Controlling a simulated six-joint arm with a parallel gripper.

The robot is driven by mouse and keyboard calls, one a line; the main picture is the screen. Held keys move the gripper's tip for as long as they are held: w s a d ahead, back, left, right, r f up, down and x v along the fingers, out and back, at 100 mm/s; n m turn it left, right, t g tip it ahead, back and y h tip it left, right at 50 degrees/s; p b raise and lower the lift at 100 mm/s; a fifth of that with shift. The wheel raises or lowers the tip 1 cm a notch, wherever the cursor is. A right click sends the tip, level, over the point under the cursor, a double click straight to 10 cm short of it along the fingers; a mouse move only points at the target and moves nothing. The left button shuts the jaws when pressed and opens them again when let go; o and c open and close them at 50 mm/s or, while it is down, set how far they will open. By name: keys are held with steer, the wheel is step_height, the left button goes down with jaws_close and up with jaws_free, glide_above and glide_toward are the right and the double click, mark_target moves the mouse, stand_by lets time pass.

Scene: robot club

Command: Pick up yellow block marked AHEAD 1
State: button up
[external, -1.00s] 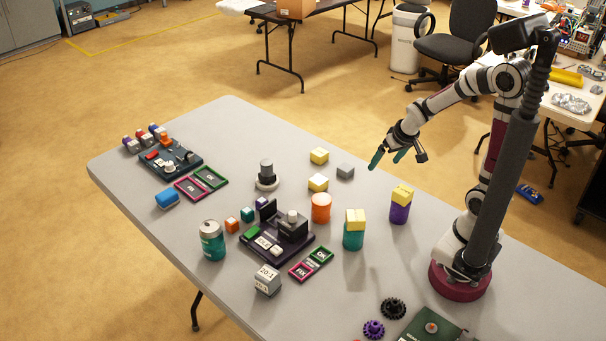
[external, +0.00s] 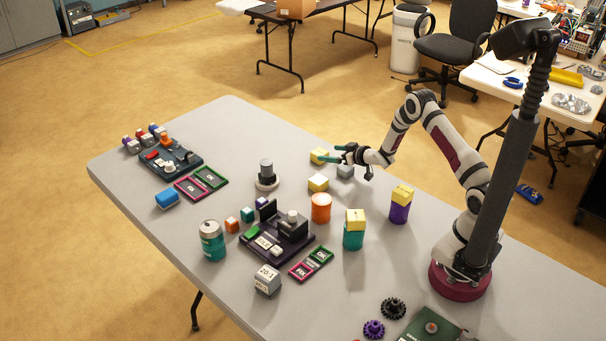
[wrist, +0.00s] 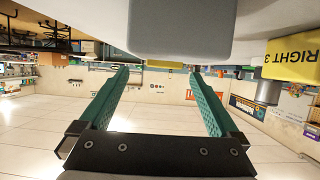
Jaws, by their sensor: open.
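Several yellow blocks show in the external view, and I cannot read AHEAD 1 on any. One yellow block (external: 318,156) lies on the table by my fingertips. Another yellow block (external: 318,183) lies nearer the camera; others sit on a teal cylinder (external: 353,240) and a purple cylinder (external: 400,213). My gripper (external: 324,152) is open and low, pointing left, with nothing between its fingers. In the wrist view, a yellow block marked RIGHT 3 (wrist: 297,60) is at the right. A thin yellow strip (wrist: 165,64) shows between my fingertips (wrist: 159,70), mostly hidden.
A grey block (external: 345,171) lies just under my gripper; a large grey shape (wrist: 185,28) fills the top of the wrist view. An orange cylinder (external: 321,208) and a dark station (external: 280,235) stand nearer the camera. The table behind the far yellow block is clear.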

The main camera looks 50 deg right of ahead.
mark_target(320, 152)
steer(key=x, duration=0.5)
steer(key=shift+a+r, duration=0.1)
steer(key=shift+a, duration=0.2)
steer(key=c, duration=1.5)
